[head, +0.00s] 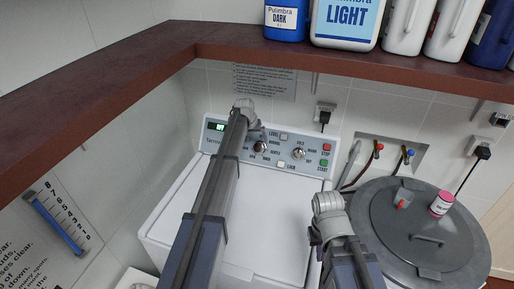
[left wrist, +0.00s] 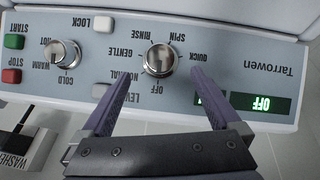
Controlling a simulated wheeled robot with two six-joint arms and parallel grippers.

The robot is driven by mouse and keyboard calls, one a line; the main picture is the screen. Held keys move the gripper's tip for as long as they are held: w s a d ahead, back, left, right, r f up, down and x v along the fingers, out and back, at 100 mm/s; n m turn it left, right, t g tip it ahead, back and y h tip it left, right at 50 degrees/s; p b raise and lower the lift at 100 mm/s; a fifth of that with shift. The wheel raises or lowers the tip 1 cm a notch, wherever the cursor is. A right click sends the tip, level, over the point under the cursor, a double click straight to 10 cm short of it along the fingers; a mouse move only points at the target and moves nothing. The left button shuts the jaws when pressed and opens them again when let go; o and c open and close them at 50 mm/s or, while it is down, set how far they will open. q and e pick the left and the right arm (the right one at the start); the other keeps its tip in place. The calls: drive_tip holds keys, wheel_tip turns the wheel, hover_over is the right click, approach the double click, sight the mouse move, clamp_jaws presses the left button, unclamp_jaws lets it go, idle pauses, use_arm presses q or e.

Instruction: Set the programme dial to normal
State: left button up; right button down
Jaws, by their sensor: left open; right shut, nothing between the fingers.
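The programme dial (left wrist: 159,60) is a round silver knob on the grey panel, ringed by OFF, NORMAL, GENTLE, RINSE, SPIN and QUICK. The left wrist view shows it upside down. I cannot tell which label its pointer marks; the green display (left wrist: 262,104) reads OFF. My left gripper (left wrist: 160,80) is open, its fingers spread towards either side of the dial, not clearly touching it. In the head view the dial (head: 260,147) shows just right of my left arm, whose gripper (head: 254,127) is partly hidden. My right gripper (head: 328,215) is shut and empty, low in front of the washer's right side.
The temperature dial (head: 298,153) sits right of the programme dial, with START (head: 323,162) and STOP (head: 326,146) buttons beyond. A brown shelf (head: 290,58) with bottles hangs above the washer. A grey lidded bin (head: 420,235) stands to the right.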

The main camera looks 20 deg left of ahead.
sight(258, 147)
use_arm(q)
drive_tip(key=b+x, duration=0.6)
drive_tip(key=x, duration=0.1)
use_arm(e)
wheel_tip(258, 147, down, 6)
drive_tip(key=shift+f, duration=0.25)
drive_tip(key=shift+r, duration=0.1)
use_arm(q)
drive_tip(key=shift+c, duration=0.3)
drive_tip(key=c, duration=1.3)
